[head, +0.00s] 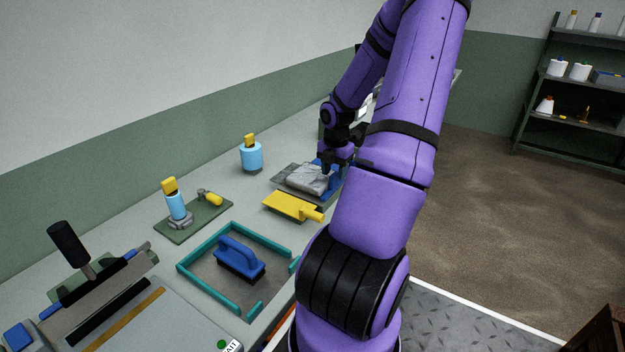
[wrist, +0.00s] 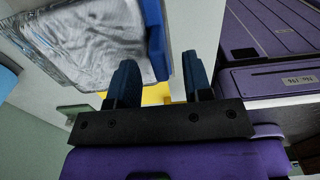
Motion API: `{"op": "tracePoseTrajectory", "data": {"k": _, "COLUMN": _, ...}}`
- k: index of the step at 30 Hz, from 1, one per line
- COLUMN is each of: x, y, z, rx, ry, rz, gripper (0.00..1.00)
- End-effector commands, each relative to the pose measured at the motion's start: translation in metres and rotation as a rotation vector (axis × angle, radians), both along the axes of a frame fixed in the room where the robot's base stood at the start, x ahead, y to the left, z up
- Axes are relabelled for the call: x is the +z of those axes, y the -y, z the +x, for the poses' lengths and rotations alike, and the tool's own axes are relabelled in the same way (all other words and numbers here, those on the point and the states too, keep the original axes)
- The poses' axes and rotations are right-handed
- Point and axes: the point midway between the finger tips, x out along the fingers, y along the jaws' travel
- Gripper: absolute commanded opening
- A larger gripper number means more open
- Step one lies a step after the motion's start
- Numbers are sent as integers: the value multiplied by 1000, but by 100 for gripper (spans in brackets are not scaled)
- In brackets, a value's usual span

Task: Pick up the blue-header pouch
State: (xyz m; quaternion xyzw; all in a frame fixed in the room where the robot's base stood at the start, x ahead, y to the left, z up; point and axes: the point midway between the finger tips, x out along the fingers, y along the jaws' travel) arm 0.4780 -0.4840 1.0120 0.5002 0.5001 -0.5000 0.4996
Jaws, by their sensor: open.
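The blue-header pouch (head: 308,179) lies on a dark grey mat on the bench, a crumpled silvery-clear packet with a blue strip at its right end. In the wrist view the pouch (wrist: 95,42) fills the upper left, and its blue header (wrist: 155,38) runs along its right edge. My gripper (head: 330,165) is over the header end in the head view, and the arm partly hides that end. In the wrist view my gripper (wrist: 159,62) is open with nothing between its fingers. The header is just ahead of the left finger; whether they touch I cannot tell.
A yellow scoop-like tool (head: 291,206) lies just in front of the mat. A light-blue bottle (head: 251,157) stands behind and left. A blue brush (head: 239,259) sits inside a teal frame (head: 208,291). A green plate (head: 190,229) holds a bottle and small fittings.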

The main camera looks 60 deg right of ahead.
Motion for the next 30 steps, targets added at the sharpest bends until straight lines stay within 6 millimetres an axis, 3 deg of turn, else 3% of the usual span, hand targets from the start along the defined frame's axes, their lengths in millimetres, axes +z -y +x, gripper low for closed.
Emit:
{"op": "tracePoseTrajectory", "data": {"k": 4, "x": -14, "y": -1, "z": 1, "rx": 2, "ry": 0, "rz": 1, "gripper": 46}}
{"op": "tracePoseTrajectory", "data": {"k": 12, "x": -16, "y": 0, "z": 0, "rx": 0, "ry": 0, "rz": -1, "gripper": 46}}
{"op": "tracePoseTrajectory", "data": {"k": 18, "x": -16, "y": 0, "z": 0, "rx": 0, "ry": 0, "rz": -1, "gripper": 0}}
{"op": "tracePoseTrajectory", "data": {"k": 30, "x": -9, "y": 1, "z": 0, "rx": 0, "ry": 1, "rz": -3, "gripper": 0}}
